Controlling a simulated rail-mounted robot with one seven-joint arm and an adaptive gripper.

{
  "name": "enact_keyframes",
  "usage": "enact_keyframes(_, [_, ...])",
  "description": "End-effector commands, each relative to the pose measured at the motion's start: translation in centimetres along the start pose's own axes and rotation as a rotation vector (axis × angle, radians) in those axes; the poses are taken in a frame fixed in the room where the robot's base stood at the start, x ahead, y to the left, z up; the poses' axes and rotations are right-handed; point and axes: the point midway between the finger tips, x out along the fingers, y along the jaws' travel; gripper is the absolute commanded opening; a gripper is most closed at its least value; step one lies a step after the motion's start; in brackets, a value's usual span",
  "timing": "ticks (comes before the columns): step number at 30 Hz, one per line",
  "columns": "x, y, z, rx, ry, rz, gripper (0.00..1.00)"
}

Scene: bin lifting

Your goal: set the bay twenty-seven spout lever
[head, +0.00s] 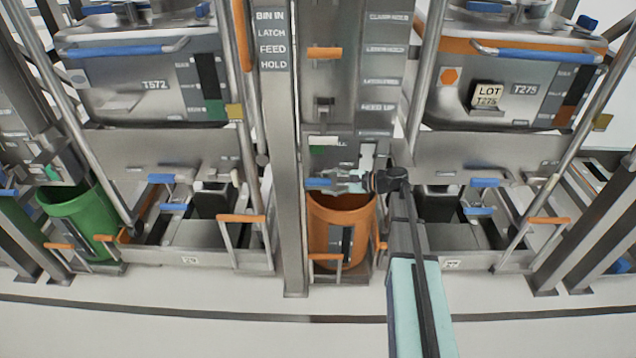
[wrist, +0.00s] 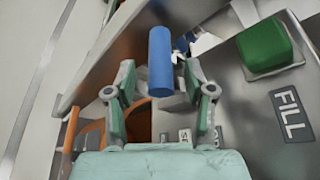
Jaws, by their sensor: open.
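A lever with a blue cylindrical grip (head: 320,183) sticks out above the orange bin in the middle column of the head view. The blue grip also shows upright in the wrist view (wrist: 160,62). My gripper (head: 350,184) reaches it from the right. In the wrist view my gripper (wrist: 157,85) is open, its two fingers on either side of the blue grip's lower end. Gaps show on both sides of the grip; how deep it sits between the fingers is hard to tell. The lever's base is hidden. A number plate (head: 452,264) at lower right is too small to read surely.
A green button (wrist: 268,45) and a FILL label (wrist: 290,115) are on the panel right of the grip. The orange bin (head: 340,225) stands below my gripper. Steel posts (head: 282,200) flank it. Hoppers T572 (head: 150,105) and T275 (head: 520,60) hang either side.

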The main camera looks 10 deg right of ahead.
Motion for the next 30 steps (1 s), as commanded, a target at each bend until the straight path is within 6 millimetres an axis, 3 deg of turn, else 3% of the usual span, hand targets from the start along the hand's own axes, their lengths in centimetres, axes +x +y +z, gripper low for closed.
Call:
enact_keyframes(3, [2.0, 0.0, 0.0, -0.001, -0.001, 0.001, 0.54])
enact_keyframes(9, [3.8, 0.0, 0.0, -0.001, 0.000, 0.000, 0.54])
enact_keyframes(20, [4.3, 0.0, 0.0, -0.001, 0.000, 0.000, 0.54])
enact_keyframes(21, [4.3, 0.0, 0.0, -0.001, 0.000, 0.000, 0.50])
enact_keyframes(25, [4.3, 0.0, 0.0, 0.000, 0.000, 0.000, 0.04])
enact_keyframes(26, [4.3, 0.0, 0.0, 0.000, 0.000, 0.000, 0.00])
enact_keyframes(30, [4.3, 0.0, 0.0, -0.001, 0.000, 0.000, 0.00])
